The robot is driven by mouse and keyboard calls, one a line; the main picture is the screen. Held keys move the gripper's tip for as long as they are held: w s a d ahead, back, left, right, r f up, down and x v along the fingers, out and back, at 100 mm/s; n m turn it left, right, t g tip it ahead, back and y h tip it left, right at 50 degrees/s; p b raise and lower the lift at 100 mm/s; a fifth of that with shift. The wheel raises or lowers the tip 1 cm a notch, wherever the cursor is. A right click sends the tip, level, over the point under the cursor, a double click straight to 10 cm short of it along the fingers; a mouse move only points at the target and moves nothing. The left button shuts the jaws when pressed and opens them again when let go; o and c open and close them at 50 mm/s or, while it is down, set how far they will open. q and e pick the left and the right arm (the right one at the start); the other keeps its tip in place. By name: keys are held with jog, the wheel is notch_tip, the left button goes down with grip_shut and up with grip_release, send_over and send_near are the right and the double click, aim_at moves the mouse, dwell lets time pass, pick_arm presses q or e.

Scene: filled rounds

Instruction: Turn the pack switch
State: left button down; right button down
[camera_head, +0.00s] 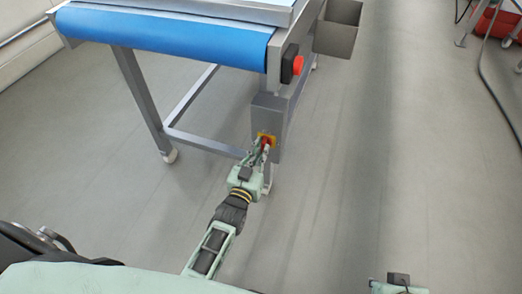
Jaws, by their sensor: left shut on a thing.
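The pack switch (268,136) is a red knob on a yellow plate, on a grey box (268,112) at the leg of the conveyor. My left gripper (262,148) reaches it from below and is shut on the red knob. The fingers hide part of the knob, so its turned angle is hard to tell. Part of my right arm's end (398,284) shows at the bottom right edge. Its fingers do not show clearly.
The conveyor has a blue belt (165,38) and a steel frame on wheels. A red button (298,65) on a black housing sits above the switch. A grey metal bin (338,32) hangs at its right.

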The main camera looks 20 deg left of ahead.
pick_arm(q)
jog(key=c, duration=1.8)
grip_release()
jog(key=shift+c, duration=0.2)
jog(key=shift+s, duration=0.1)
jog(key=s, duration=1.1)
jog(key=shift+s+a, duration=0.2)
jog(key=shift+s, duration=0.2)
